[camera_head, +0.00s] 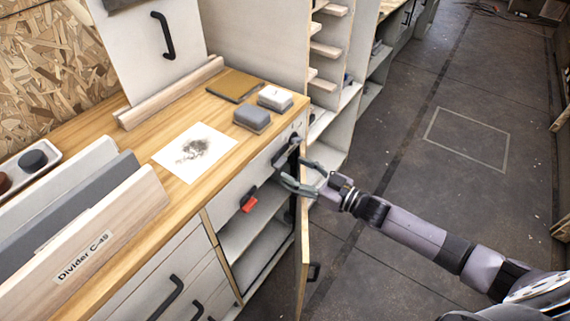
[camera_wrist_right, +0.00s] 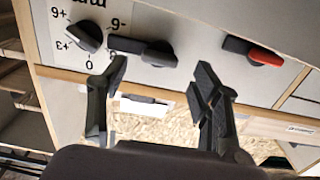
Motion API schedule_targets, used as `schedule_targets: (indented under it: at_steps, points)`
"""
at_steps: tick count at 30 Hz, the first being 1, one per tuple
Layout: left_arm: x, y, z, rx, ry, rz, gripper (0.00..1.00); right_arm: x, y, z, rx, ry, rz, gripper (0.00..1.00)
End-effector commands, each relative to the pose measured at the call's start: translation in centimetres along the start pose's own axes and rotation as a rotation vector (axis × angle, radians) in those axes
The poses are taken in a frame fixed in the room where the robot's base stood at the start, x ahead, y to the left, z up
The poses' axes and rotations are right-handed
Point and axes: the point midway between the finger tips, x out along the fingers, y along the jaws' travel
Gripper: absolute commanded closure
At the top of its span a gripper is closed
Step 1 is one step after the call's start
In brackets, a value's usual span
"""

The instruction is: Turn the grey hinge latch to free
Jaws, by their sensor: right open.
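A dark grey latch-like handle (camera_wrist_right: 145,51) lies sideways on the pale cabinet front in the right wrist view. A red-tipped dark latch (camera_wrist_right: 250,50) is to its right; it also shows in the head view (camera_head: 249,201), below the counter edge. My right gripper (camera_wrist_right: 160,75) is open and empty, its fingers apart in front of the panel. In the head view the right gripper (camera_head: 283,168) is close to the cabinet front and covers part of it. I cannot tell whether a finger touches the grey handle. My left gripper is not in view.
A round dial (camera_wrist_right: 85,36) with printed numbers sits left of the grey handle. A cabinet door (camera_head: 304,245) stands open below my right gripper. Blocks, a paper sheet (camera_head: 194,151) and a divider (camera_head: 90,245) are on the wooden counter. The floor to the right is clear.

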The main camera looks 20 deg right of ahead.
Motion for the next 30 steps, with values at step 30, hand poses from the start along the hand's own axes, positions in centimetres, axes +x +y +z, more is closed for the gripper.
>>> schedule_targets:
  at_steps: [30]
  points:
    - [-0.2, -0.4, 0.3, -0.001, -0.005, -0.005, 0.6, 4.2, 0.0, 0.0, 0.0, -0.001, 0.0, 0.66]
